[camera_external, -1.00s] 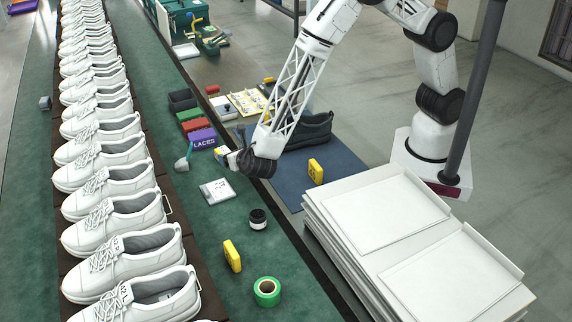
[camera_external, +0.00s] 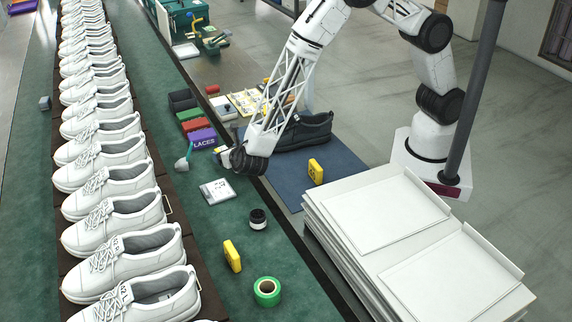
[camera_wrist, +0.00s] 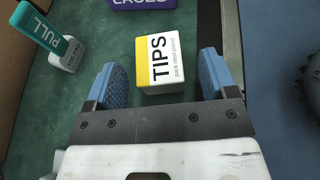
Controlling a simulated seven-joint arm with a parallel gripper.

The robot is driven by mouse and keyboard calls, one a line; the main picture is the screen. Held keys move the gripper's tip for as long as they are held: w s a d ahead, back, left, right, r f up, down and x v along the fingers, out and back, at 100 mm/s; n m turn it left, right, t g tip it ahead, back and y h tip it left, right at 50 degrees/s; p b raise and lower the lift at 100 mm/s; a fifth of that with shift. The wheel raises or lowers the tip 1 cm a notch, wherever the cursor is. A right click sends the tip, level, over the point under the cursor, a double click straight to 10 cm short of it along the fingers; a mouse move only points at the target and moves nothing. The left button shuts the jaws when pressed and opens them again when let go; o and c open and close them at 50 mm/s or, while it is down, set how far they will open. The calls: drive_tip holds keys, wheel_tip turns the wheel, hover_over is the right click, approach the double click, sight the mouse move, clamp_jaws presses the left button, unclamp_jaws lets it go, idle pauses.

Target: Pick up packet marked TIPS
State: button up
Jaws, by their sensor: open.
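The packet marked TIPS (camera_wrist: 163,62) is a small white box with a yellow band and black letters. It lies on the green mat in the wrist view, ahead of my gripper and between the lines of its two blue fingers. My gripper (camera_wrist: 162,82) is open and empty, with one finger on each side of the packet's near end. In the external view my gripper (camera_external: 222,157) is low over the green strip, by the purple LACES box, and the packet is mostly hidden there.
The purple LACES box (camera_external: 202,138) is just beyond the packet. A teal PULL tag on a small white block (camera_wrist: 68,55) stands to the left. A white card (camera_external: 217,191), a black jar (camera_external: 258,219) and green tape (camera_external: 267,291) lie nearer. White shoes (camera_external: 113,219) line the left.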

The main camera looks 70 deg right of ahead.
drive_tip(key=shift+x, duration=1.6)
drive_tip(key=shift+c, duration=0.3)
drive_tip(key=c, duration=1)
